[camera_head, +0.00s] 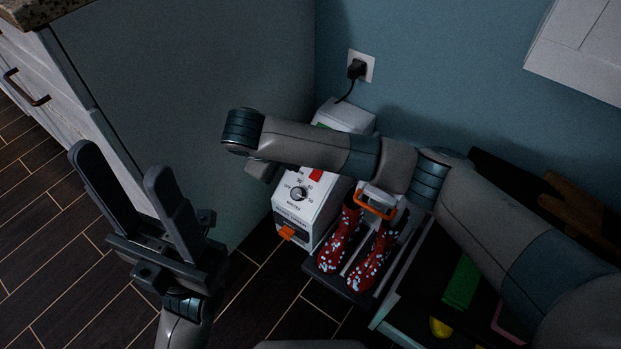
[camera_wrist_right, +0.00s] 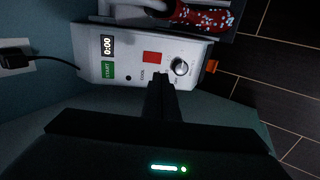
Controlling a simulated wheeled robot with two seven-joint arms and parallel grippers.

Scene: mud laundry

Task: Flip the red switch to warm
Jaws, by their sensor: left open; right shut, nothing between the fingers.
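The red switch (camera_head: 316,174) is on the top panel of the white boot dryer (camera_head: 318,209), partly hidden by my right arm in the head view. In the right wrist view the whole red switch (camera_wrist_right: 151,57) shows, with the word COOL beside it. I cannot tell which way it is tilted. My right gripper (camera_wrist_right: 160,80) is shut and empty, its tips just below the switch in that picture; I cannot tell whether they touch the panel. My left gripper (camera_head: 121,162) is open and empty, to the left of the dryer.
The panel has a dial (camera_wrist_right: 180,67), a green start button (camera_wrist_right: 107,70) and a display (camera_wrist_right: 107,46) reading 0:00. Red spotted boots (camera_head: 372,256) stand on the dryer's right side. Its cord runs to a wall outlet (camera_head: 361,66). A cabinet (camera_head: 190,95) stands left.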

